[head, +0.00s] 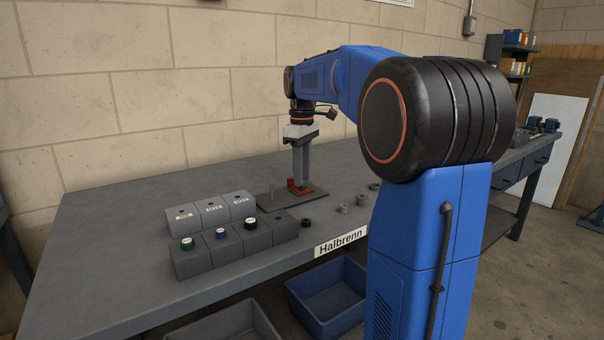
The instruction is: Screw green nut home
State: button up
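A small round piece with a green ring (187,243) sits on the leftmost grey block of the front row; I cannot tell whether it is the green nut. My gripper (302,188) points straight down, with its fingertips at a red bracket (292,186) on a dark base plate (314,198). The two fingers are close together. I cannot tell whether they hold anything, and they hide part of the bracket. A thin upright pin (271,193) stands on the plate, left of the fingers.
Pieces with a blue ring (221,233) and a black top (251,223) sit on neighbouring blocks. Three labelled grey blocks (212,208) stand behind. A black ring (306,223) and small grey parts (361,199) lie on the bench (110,240). Its left side is clear. A blue bin (330,297) stands below.

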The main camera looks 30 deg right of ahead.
jog(key=shift+f, duration=0.15)
dwell(0.3)
jog(key=shift+f, duration=0.8)
grip_shut()
